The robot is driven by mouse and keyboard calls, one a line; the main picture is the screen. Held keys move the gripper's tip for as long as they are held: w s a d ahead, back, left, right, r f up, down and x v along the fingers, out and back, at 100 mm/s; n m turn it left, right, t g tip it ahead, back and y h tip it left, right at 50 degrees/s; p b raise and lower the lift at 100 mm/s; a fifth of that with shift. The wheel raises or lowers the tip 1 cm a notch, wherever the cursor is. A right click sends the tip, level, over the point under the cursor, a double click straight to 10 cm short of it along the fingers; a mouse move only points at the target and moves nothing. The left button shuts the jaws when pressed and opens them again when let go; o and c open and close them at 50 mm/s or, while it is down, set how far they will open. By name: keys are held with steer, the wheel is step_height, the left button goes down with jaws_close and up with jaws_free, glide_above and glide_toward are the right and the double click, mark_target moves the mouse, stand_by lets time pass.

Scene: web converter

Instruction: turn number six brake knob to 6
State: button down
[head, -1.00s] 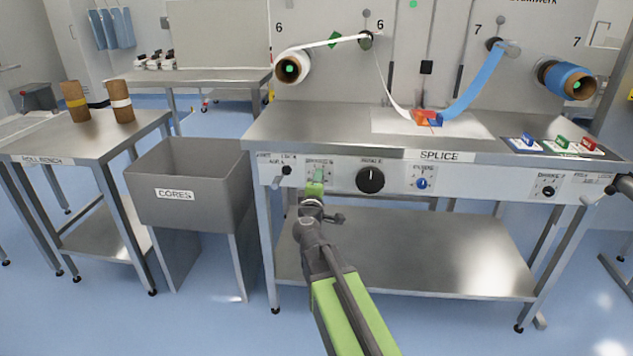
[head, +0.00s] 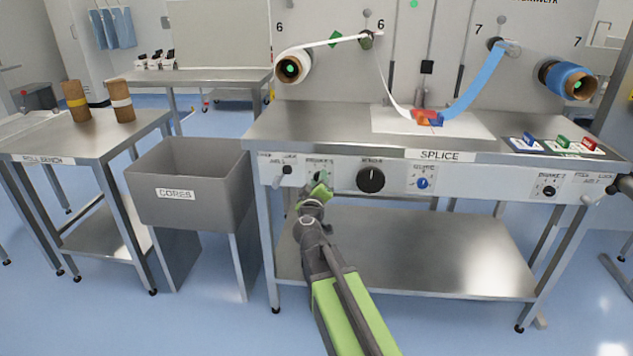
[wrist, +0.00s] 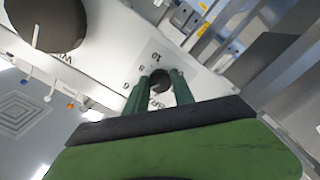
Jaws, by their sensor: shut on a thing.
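The number six brake knob (wrist: 160,79) is a small dark round knob on a pale dial plate with printed numbers in the wrist view. The two green fingers of my gripper (wrist: 161,84) stand on either side of it and are shut on it. In the head view my gripper (head: 320,190) is at the left part of the white front panel (head: 455,183), under the brake label, and is tilted. It mostly hides the knob there. I cannot read which number the knob points at.
A large black knob (head: 371,180) is just right of my gripper, and a small black knob (head: 287,170) is to its left. A blue knob (head: 422,183) and another black knob (head: 548,191) are further right. The grey cores bin (head: 190,205) stands left of the bench.

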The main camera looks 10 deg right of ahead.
steer(key=shift+a, duration=0.15)
stand_by(0.3)
steer(key=c, duration=1.1)
jaws_free()
steer(key=shift+o, duration=0.2)
steer(key=shift+s, duration=0.1)
